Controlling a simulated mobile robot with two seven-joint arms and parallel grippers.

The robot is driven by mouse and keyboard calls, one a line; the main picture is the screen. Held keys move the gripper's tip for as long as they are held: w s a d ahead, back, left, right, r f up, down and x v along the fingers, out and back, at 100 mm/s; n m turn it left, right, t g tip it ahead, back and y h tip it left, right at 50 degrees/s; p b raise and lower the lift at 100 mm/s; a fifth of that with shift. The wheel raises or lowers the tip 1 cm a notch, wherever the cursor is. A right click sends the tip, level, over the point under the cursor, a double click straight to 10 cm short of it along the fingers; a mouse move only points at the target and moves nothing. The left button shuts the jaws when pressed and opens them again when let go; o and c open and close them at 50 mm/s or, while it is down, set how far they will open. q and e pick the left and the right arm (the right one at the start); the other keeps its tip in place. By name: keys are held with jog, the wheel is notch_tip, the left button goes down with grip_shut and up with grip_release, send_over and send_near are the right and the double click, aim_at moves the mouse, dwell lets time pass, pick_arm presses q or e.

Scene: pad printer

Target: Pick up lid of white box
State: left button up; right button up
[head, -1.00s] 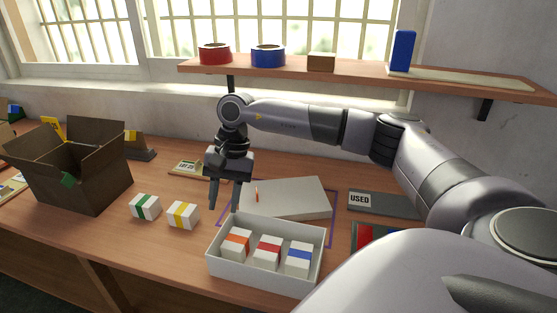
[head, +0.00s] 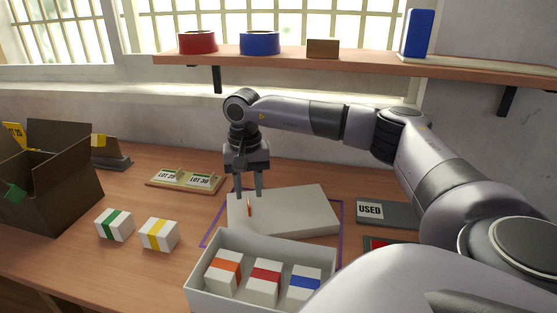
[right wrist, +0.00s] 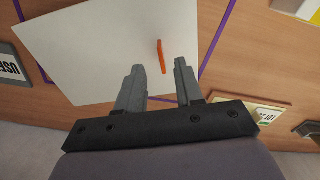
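The white lid (head: 290,212) lies flat on the table behind the open white box, inside a purple outline, with a small upright orange tab (head: 249,207) near its left side. The lid (right wrist: 100,45) and the orange tab (right wrist: 161,57) also show in the right wrist view. The open white box (head: 216,295) holds three white blocks with orange, red and blue bands. My right gripper (head: 248,196) is open and empty above the lid's left part, its fingers near the tab; the right wrist view shows the tab beyond the gap between the fingers (right wrist: 160,85). My left gripper is out of view.
Blocks with green (head: 114,225) and yellow bands (head: 159,234) stand left of the white box. A brown carton (head: 60,190) is at far left. A LOT tag board (head: 186,180) lies behind, and a USED tray (head: 395,214) lies right. A shelf (head: 350,63) runs above.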

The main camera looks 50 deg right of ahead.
aim_at(248, 202)
jog(key=shift+w+f, duration=0.15)
jog(key=shift+f, duration=1.8)
grip_shut()
